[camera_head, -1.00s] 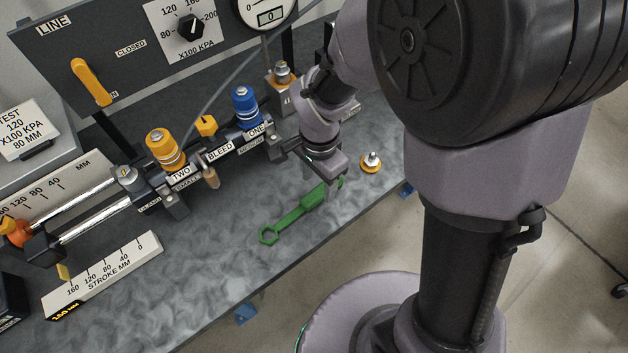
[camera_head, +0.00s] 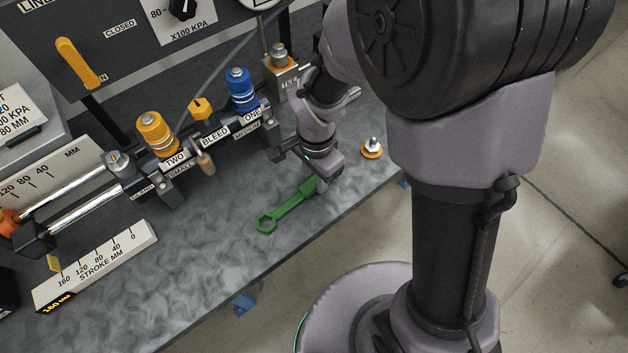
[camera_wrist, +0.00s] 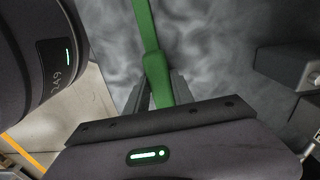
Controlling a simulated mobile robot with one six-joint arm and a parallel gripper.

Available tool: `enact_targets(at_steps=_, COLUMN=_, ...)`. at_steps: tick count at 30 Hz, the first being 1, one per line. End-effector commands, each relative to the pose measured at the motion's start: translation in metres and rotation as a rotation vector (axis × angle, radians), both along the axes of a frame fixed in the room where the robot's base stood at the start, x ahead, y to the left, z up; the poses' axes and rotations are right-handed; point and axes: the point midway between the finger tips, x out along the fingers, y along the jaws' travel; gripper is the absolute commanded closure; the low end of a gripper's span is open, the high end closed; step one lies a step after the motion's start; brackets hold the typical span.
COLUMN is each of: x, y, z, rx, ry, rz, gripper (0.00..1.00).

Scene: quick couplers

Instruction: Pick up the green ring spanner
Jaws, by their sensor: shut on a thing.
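The green ring spanner (camera_head: 289,208) lies along the grey bench top in the head view, its ring end pointing to the lower left. My gripper (camera_head: 318,184) is at the spanner's thicker handle end, low over the bench. In the wrist view the green spanner (camera_wrist: 147,35) runs from the top edge down between the fingers of my gripper (camera_wrist: 160,95), which are shut on its handle. The fingertips are partly hidden by the handle. I cannot tell whether the spanner touches the bench or is slightly above it.
Blue (camera_head: 241,92) and yellow (camera_head: 156,134) couplers stand on the labelled rail behind. A brass disc with a silver stud (camera_head: 371,148) is just right of my gripper. The stroke scale (camera_head: 97,264) is at the left. The bench's front edge is close below the spanner.

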Motion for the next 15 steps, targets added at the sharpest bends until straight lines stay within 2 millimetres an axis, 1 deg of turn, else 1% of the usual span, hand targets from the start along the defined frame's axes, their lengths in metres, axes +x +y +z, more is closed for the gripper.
enact_targets(at_steps=5, x=0.000, y=0.000, z=0.006, rx=0.001, ry=-0.001, rz=0.000, gripper=1.00)
enact_targets(at_steps=8, x=0.000, y=0.000, z=0.017, rx=0.001, ry=-0.001, rz=0.000, gripper=1.00)
enact_targets(at_steps=12, x=0.000, y=0.000, z=0.040, rx=0.001, ry=-0.002, rz=-0.001, gripper=1.00)
enact_targets(at_steps=13, x=-0.003, y=0.000, z=0.041, rx=0.000, ry=0.000, rz=-0.001, gripper=1.00)
enact_targets(at_steps=15, x=-0.018, y=-0.003, z=0.040, rx=0.000, ry=0.000, rz=0.001, gripper=1.00)
